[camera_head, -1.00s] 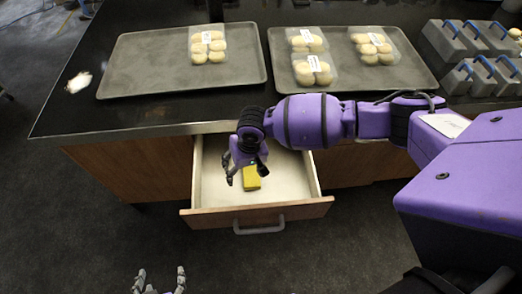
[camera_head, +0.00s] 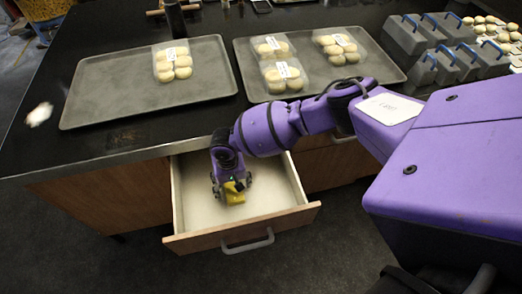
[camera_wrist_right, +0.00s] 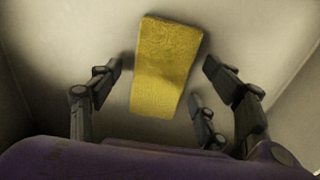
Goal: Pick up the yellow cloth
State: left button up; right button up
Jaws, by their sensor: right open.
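The yellow cloth (camera_head: 235,195) lies on the floor of the open drawer (camera_head: 238,238). In the right wrist view the cloth (camera_wrist_right: 165,65) is a flat yellow block, tilted a little, with its near part between my fingers. My right gripper (camera_head: 232,188) is down inside the drawer, over the cloth, and hides part of it in the head view. Its fingers (camera_wrist_right: 160,90) are spread, with clear gaps on both sides of the cloth. My left gripper is out of view.
The drawer walls stand around my right gripper. Above is the dark counter (camera_head: 120,150) with two grey trays (camera_head: 120,100) (camera_head: 345,95) holding packs of round buns. Grey blocks with blue handles (camera_head: 435,65) stand at the right.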

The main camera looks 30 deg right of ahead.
jog(key=shift+w+r, duration=0.15)
jog(key=c, duration=1.1)
jog(key=shift+c, duration=0.2)
